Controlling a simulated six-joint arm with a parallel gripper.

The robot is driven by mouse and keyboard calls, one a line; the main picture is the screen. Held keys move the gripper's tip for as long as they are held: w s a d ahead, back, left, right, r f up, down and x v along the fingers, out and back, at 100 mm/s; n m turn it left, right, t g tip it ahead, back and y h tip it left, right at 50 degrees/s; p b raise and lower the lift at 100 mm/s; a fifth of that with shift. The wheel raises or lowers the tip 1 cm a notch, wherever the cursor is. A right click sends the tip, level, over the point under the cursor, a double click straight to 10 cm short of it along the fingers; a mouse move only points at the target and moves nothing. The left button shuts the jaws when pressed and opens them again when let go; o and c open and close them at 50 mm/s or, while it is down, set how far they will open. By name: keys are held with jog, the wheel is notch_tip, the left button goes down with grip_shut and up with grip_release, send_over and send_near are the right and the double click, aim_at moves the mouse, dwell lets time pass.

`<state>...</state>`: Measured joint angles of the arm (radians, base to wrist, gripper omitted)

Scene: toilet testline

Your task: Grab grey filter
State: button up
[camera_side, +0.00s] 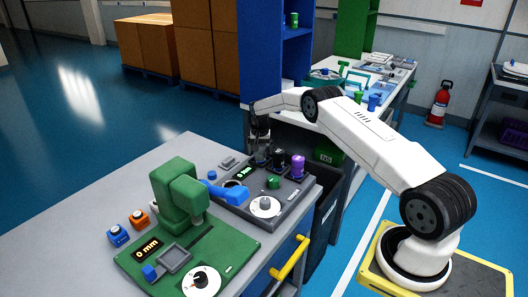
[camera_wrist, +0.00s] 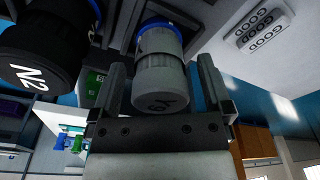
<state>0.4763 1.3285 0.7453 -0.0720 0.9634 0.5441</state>
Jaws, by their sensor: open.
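The grey filter (camera_wrist: 158,82) is a light grey cylinder with a blue ring at its far end and a dark mark on its near face. It sits between the two fingers of my gripper (camera_wrist: 161,84) in the wrist view. The fingers are open, one on each side of it, with a small gap visible. In the side view my gripper (camera_side: 260,145) points down at the back of the dark grey test station (camera_side: 238,205), and it largely hides the grey filter there.
A black filter marked N2 (camera_wrist: 38,58) stands close beside the grey one. In the side view the black filter (camera_side: 279,158) and a purple filter (camera_side: 298,166) stand to the right.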

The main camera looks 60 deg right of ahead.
aim_at(262, 145)
jog(key=shift+f, duration=0.25)
dwell(0.3)
jog(key=c, duration=1.3)
jog(key=shift+r, duration=0.15)
jog(key=shift+c, duration=0.2)
jog(key=shift+r, duration=1.6)
jog(key=shift+s+a+r, duration=0.25)
jog(key=shift+s+r, duration=0.45)
jog(key=shift+r, duration=0.1)
jog(key=s+a+r, duration=0.5)
jog(key=s+r, duration=0.3)
jog(key=s, duration=0.3)
jog(key=shift+s, duration=0.15)
jog(key=shift+a, duration=0.1)
